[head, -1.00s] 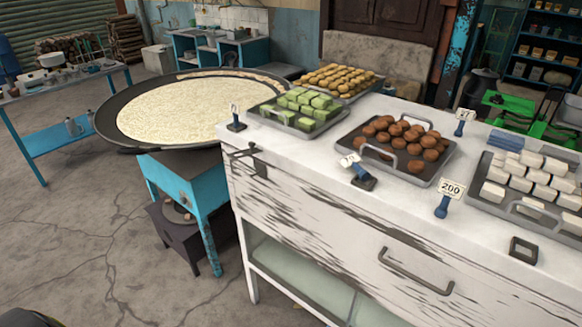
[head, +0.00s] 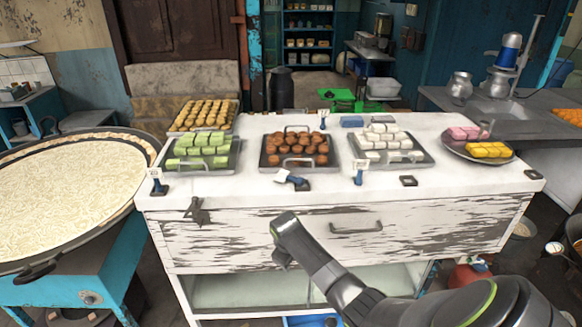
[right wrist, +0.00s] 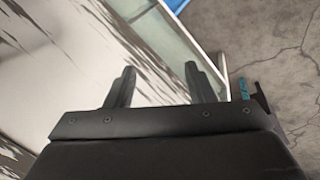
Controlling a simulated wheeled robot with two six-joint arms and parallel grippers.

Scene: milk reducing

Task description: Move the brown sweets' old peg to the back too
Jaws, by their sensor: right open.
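A tray of brown sweets (head: 266,160) stands mid-counter. At its front edge a blue peg with a white card (head: 291,179) leans over beside or on a dark square base; I cannot tell which. Another blue peg (head: 323,121) stands behind the tray, towards its right corner. My right gripper (head: 281,262) is in front of the counter's drawer face, below the top and apart from the pegs. In the right wrist view, its two fingers (right wrist: 157,82) are spread with nothing between them. My left gripper is not in view.
Blue pegs stand upright by the white sweets (head: 359,173) and at the counter's left corner (head: 156,181). Dark square bases (head: 408,181) and (head: 534,174) sit empty along the front. Trays of green (head: 177,168), yellow-brown and white sweets flank the brown ones. A drawer handle (head: 356,230) juts out.

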